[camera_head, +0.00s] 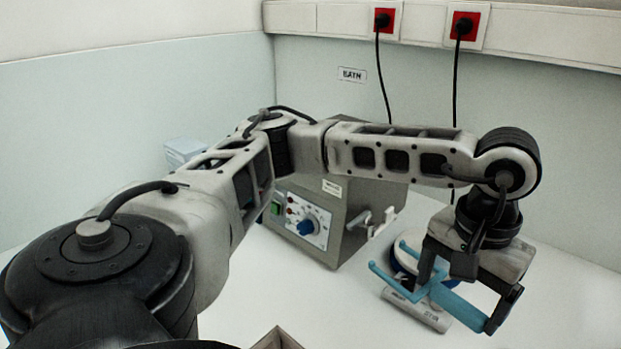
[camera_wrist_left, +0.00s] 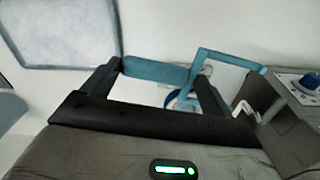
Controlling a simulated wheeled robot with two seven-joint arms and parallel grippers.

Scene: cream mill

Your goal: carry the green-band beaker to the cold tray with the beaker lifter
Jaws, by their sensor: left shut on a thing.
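My left gripper (camera_head: 462,300) is shut on the handle of the light-blue beaker lifter (camera_head: 455,304). The lifter's forked end (camera_head: 385,277) points left. In the left wrist view the lifter (camera_wrist_left: 230,56) lies across between the fingers of my left gripper (camera_wrist_left: 158,72). Behind the lifter is a round white-and-blue thing (camera_wrist_left: 172,101), partly hidden; I cannot tell whether the lifter touches it. I cannot make out a green-band beaker or surely identify the cold tray. My right gripper is not in view.
A grey metal bath unit (camera_head: 352,205) with a control panel and side lever stands at the back centre. A grey labelled block (camera_head: 425,314) lies under the lifter. A pale dark-edged panel (camera_wrist_left: 62,32) shows in the wrist view. A brown-edged box (camera_head: 278,340) is at the front.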

